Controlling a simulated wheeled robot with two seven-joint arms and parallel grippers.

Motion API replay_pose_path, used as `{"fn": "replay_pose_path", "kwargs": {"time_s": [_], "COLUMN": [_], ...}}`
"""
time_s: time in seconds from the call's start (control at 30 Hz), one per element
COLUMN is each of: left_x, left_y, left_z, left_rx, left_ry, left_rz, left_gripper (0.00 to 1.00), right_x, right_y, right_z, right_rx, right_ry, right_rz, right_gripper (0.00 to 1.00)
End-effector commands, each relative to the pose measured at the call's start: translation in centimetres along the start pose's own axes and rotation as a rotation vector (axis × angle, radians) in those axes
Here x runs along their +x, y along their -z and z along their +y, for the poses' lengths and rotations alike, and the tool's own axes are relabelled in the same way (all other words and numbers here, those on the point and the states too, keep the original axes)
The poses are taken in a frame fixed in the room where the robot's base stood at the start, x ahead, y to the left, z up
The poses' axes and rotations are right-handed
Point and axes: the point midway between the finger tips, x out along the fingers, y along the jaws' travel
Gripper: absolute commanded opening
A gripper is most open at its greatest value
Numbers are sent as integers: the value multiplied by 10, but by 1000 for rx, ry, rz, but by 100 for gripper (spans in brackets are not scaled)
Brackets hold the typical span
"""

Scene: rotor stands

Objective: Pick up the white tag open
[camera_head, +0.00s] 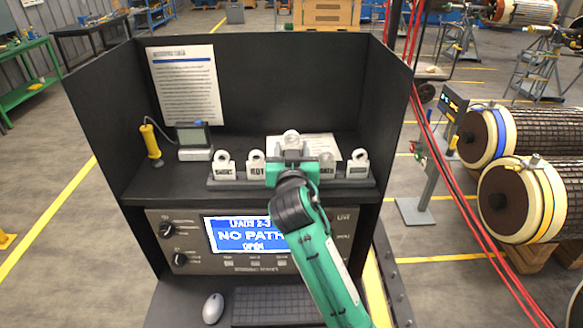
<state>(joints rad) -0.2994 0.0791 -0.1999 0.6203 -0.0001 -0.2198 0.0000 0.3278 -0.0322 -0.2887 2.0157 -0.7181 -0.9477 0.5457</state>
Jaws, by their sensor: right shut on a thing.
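Several white tags with ring tops stand in a row in a dark rack (215,182) on the black bench shelf. The leftmost tag (223,167) seems to read SHORT, and a lettered tag (256,168) stands beside it. Two more tags, one (326,168) just right of my gripper and one (358,167) at the right end, have print too small to read surely. My right gripper (291,156) is over the middle of the rack, shut on a white tag whose ring (291,138) shows above it, higher than the other rings. Its lettering is hidden. My left gripper is not in view.
A screen (240,235) below the shelf reads NO PATH OPEN. A meter (193,140) and yellow-handled probe (150,142) stand left of the rack. A paper (318,146) lies behind it. Dark panels enclose the shelf. A keyboard (270,305) and mouse (213,308) lie below.

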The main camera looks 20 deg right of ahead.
Motion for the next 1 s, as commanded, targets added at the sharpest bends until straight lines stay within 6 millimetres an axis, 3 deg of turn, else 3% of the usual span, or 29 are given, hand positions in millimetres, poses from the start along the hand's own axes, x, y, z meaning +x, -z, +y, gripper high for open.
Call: {"fn": "replay_pose_path", "kwargs": {"time_s": [0.2, 0.5, 0.73, 1.0], "left_x": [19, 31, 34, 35], "left_y": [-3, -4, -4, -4], "left_z": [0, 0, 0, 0], "left_rx": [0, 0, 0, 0], "left_ry": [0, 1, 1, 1], "left_rz": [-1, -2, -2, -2], "left_gripper": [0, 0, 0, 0], "right_x": [-1, -1, 0, 0], "right_y": [63, 123, 144, 149], "right_z": [-1, -1, 0, 0], "right_rx": [8, 4, 1, 1], "right_ry": [2, 3, 1, 2], "right_rz": [8, 4, 2, 1], "right_gripper": [34, 34, 34, 34]}}
